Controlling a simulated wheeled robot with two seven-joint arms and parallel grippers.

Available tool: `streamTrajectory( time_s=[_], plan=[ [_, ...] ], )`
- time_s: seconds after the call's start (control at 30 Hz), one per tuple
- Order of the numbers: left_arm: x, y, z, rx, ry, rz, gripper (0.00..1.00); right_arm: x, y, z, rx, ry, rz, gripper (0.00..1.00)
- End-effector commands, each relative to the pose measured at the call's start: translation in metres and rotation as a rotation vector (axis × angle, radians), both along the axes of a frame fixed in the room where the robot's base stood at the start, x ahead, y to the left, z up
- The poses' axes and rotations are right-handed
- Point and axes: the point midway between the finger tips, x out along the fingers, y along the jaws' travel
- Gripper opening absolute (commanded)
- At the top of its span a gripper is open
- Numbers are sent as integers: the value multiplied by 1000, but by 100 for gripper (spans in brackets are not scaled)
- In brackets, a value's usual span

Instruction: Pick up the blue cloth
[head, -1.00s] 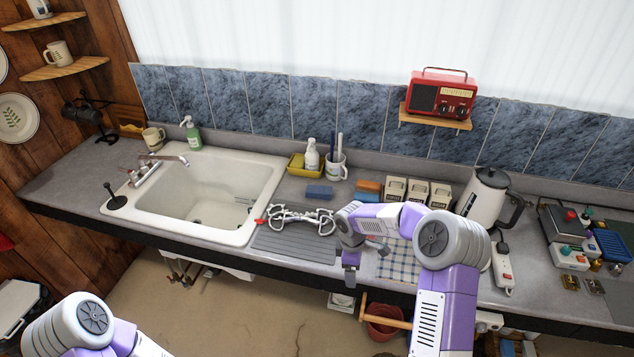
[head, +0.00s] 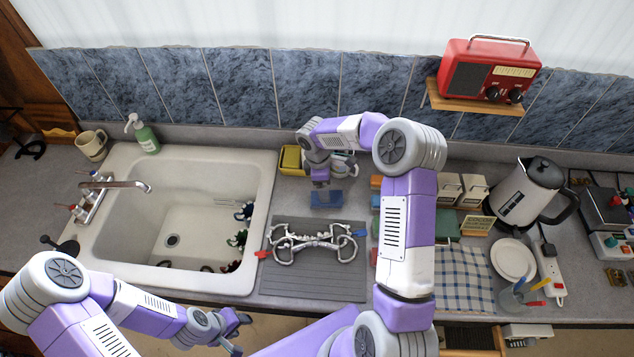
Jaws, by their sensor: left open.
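A small folded blue cloth (head: 327,200) lies on the counter behind the grey drainer mat. My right gripper (head: 321,184) points down just above the cloth and partly covers its back; whether the two touch, and whether the jaws are open, I cannot tell. My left gripper (head: 240,332) is open and empty, low in the view in front of the sink's front edge.
The white sink (head: 130,250) is on the left. A metal bit (head: 312,245) lies on the grey mat (head: 315,285). A yellow tray (head: 291,160) stands behind the blue cloth. A checked cloth (head: 462,278), white plate (head: 513,259) and kettle (head: 525,190) are right.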

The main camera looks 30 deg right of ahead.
Motion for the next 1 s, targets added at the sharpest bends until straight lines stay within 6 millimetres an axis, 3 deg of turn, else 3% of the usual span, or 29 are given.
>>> streamTrajectory(
  time_s=[0.5, 0.8, 1.0],
  plan=[
    [0, 0, 13, 0, -1, 0, 45, -4, -5, -66, 1, 3, 1, 90],
    [1, 0, 13, 0, -1, 0, 45, -4, -6, -72, 0, 1, 0, 90],
    [0, 0, 13, 0, -1, 0, 45, -4, -6, -71, 0, 0, 0, 60]
  ],
)
